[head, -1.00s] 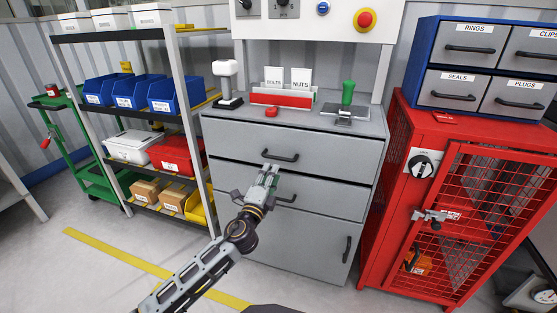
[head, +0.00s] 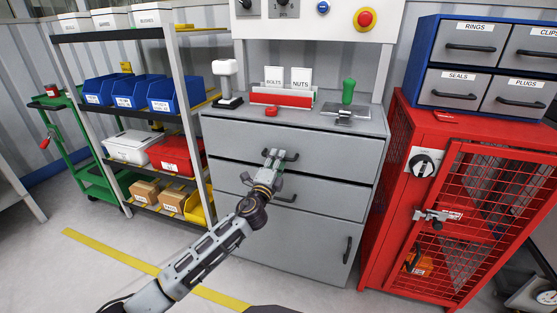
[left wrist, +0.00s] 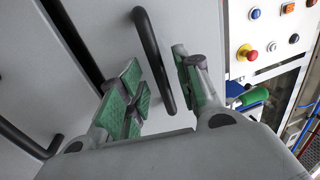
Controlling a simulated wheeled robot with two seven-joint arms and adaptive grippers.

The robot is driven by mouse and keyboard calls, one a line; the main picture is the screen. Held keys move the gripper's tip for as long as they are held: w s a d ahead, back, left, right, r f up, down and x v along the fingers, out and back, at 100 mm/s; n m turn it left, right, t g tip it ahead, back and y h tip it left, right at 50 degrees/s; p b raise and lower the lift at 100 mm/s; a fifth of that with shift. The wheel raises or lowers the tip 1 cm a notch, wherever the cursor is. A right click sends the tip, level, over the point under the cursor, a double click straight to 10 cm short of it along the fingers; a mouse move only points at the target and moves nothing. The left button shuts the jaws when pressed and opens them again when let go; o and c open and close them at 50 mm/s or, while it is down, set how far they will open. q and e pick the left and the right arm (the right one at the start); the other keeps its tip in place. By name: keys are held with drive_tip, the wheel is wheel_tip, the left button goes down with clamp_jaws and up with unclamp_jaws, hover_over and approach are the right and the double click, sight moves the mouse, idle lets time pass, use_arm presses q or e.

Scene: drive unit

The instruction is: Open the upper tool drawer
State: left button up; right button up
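The upper tool drawer (head: 330,157) is the top front of the grey cabinet and looks shut. Its dark bar handle (head: 291,156) also shows in the left wrist view (left wrist: 154,60). My left gripper (head: 273,157) is in front of this handle. In the left wrist view my left gripper (left wrist: 160,88) is open, its green-padded fingers apart with the handle's end between them. I cannot tell whether either finger touches the handle. My right gripper is not in view.
The second drawer's handle (head: 286,198) is just below my left gripper. A red mesh cabinet (head: 465,215) stands at the right and a shelf rack (head: 120,35) at the left. The cabinet top holds a card holder (head: 282,98) and a green-handled tool (head: 347,92).

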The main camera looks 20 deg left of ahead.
use_arm(q)
drive_tip(key=shift+w+r, duration=0.15)
drive_tip(key=shift+w, duration=0.6)
clamp_jaws()
